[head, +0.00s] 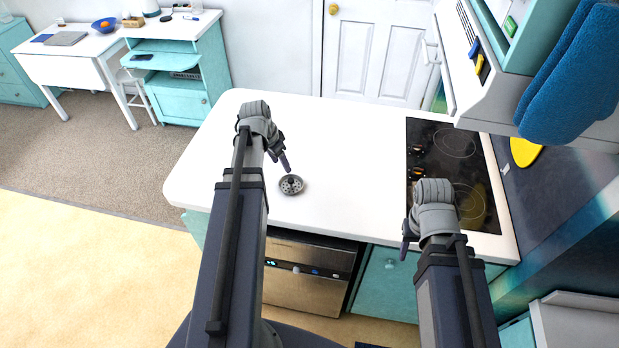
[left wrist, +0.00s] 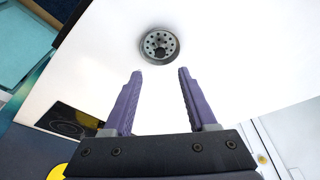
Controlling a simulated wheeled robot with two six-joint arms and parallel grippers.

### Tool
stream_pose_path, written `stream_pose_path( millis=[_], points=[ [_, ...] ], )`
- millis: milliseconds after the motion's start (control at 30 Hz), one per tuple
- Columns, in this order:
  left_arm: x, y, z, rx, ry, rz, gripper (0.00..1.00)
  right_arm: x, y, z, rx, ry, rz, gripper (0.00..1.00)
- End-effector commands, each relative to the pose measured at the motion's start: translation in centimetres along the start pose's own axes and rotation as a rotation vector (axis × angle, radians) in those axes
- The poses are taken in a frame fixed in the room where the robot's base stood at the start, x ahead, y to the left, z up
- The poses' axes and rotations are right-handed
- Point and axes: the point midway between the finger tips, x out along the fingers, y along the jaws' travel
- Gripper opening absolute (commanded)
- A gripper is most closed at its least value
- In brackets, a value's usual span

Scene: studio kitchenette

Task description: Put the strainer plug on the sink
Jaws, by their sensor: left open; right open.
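The strainer plug (head: 291,185) is a small round grey metal disc with holes and a dark knob. It lies flat on the white counter (head: 345,150) near its front edge. In the left wrist view the strainer plug (left wrist: 159,44) is just beyond the fingertips. My left gripper (head: 285,163) is above the counter, beside the plug and apart from it. Its purple fingers stand open and empty in the left wrist view (left wrist: 159,73). My right gripper (head: 404,247) is at the counter's front edge near the cooktop, open, with its fingers partly hidden. No sink is visible in either view.
A black cooktop (head: 455,165) is set into the counter at the right. A dishwasher (head: 308,270) and teal cabinets are below the counter front. A blue oven mitt (head: 575,75) hangs at the upper right. The counter around the plug is clear.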

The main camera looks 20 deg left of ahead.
Motion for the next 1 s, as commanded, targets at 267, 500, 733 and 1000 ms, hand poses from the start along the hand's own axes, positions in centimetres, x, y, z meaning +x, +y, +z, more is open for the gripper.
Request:
stream_pose_path(
  millis=[267, 500, 733, 1000],
  points=[
    [0.7, 5.4, -1.4, 0.013, -0.047, 0.022, 0.58, 0.0, 0.0, 0.0, 0.0, 0.0, 0.0, 0.5],
    [1.4, 19.4, -2.2, 0.023, -0.19, 0.025, 0.58, 0.0, 0.0, 0.0, 0.0, 0.0, 0.0, 0.5],
    [0.9, 29.3, -0.2, 0.023, -0.29, -0.037, 0.58, 0.0, 0.0, 0.0, 0.0, 0.0, 0.0, 0.5],
    [0.3, 33.7, 1.5, 0.015, -0.328, -0.092, 0.58, 0.0, 0.0, 0.0, 0.0, 0.0, 0.0, 0.5]
  ],
)
